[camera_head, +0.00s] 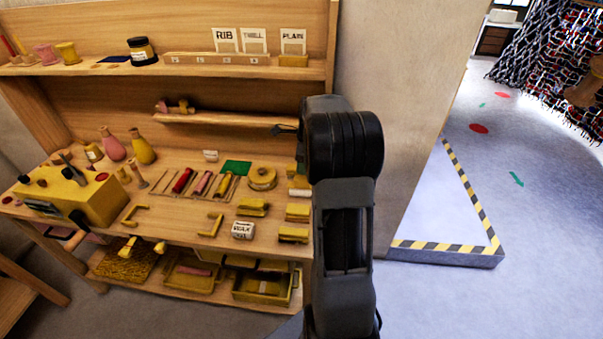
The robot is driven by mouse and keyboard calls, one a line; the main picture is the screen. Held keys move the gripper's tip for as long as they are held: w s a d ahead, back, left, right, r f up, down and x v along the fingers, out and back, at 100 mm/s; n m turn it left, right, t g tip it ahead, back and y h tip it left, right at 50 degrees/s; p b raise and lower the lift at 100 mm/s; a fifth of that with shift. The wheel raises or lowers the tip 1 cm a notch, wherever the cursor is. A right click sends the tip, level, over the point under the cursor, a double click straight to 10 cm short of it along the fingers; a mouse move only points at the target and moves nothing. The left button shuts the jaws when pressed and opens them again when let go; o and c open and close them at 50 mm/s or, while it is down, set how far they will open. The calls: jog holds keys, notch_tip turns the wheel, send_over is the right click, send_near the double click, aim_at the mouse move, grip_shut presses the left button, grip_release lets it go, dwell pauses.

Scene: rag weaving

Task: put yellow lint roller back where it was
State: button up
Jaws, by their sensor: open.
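A yellow roller-shaped piece (223,185) lies on the workbench, to the right of a similar red piece (181,180) and a pink one (202,183). It may be the yellow lint roller, but it is too small to be sure. My arm stands upright in front of the bench's right end. Only a small dark part of my gripper (286,129) shows, sticking out left of the arm just below the small shelf; the rest is hidden behind my arm. My gripper is open, apart from the roller-shaped pieces, and I see nothing held in it.
The bench (185,224) also holds a wax box (243,230), a tape roll (262,177), yellow blocks, bottles and a yellow machine (75,197). Trays stand on the shelf below. A wall panel (400,120) rises right of my arm. Open floor lies farther right.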

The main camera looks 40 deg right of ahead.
jog(key=s+a+r+n, duration=0.2)
jog(key=a+r+n, duration=0.4)
jog(key=a+r, duration=0.1)
jog(key=s+a+f+n+t+h, duration=0.1)
jog(key=s+a+f+n+t, duration=0.1)
jog(key=s+a+n, duration=1.3)
jog(key=a+n, duration=0.2)
jog(key=n, duration=0.3)
jog(key=shift+s+a+f+n, duration=0.15)
jog(key=shift+a+f+n, duration=0.05)
jog(key=shift+f+n, duration=0.2)
jog(key=shift+t, duration=0.3)
notch_tip(320, 180, up, 5)
jog(key=p, duration=0.4)
jog(key=shift+r+p, duration=0.1)
jog(key=shift+p, duration=0.2)
